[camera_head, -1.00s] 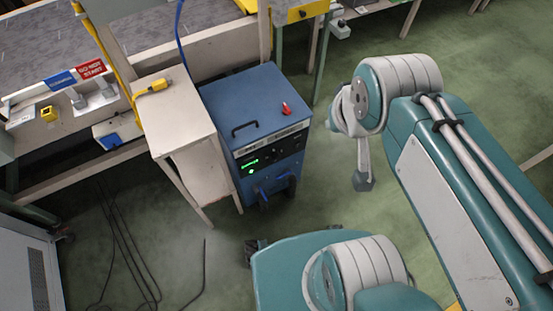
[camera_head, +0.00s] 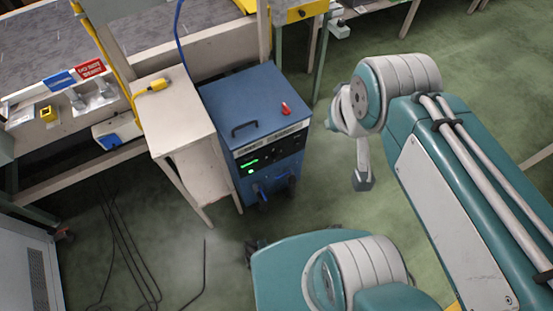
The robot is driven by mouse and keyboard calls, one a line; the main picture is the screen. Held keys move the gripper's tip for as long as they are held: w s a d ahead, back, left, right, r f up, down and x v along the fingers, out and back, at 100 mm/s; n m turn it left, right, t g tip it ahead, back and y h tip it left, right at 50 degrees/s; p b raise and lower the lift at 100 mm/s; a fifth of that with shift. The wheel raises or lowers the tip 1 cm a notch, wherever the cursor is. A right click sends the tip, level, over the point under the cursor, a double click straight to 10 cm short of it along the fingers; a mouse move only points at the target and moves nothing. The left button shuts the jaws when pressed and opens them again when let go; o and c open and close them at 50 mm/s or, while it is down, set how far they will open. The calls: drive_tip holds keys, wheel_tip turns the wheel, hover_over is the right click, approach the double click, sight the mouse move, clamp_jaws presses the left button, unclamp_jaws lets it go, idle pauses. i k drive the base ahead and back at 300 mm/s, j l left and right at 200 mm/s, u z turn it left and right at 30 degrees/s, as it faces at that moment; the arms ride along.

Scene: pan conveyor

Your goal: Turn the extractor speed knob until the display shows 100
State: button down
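A blue extractor box (camera_head: 262,97) stands on the floor near the middle. Its dark front panel carries a small green lit display (camera_head: 249,163), too small to read. The panel also has small controls; I cannot make out which one is the speed knob. A small red item (camera_head: 285,108) and a dark handle are on its top. My gripper (camera_head: 362,181) hangs at the end of my arm, to the right of the box and apart from it. It points down and looks small and dark; its finger opening cannot be made out.
A pale small table (camera_head: 178,116) with a yellow device (camera_head: 152,88) stands against the box's left side. A conveyor bench with red and blue signs is at the upper left. Cables lie on the floor at lower left. Green floor is clear between the box and my arm.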

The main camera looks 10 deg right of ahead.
sight(275, 157)
drive_tip(key=k+j, duration=0.3)
drive_tip(key=k, duration=0.2)
drive_tip(key=k+j+u, duration=0.1)
drive_tip(key=k+j, duration=0.2)
drive_tip(key=k, duration=0.15)
drive_tip(key=i+j+z, duration=0.1)
drive_tip(key=i+j, duration=0.15)
drive_tip(key=i, duration=0.25)
drive_tip(key=i+j, duration=0.25)
drive_tip(key=i, duration=0.25)
drive_tip(key=i+z, duration=0.05)
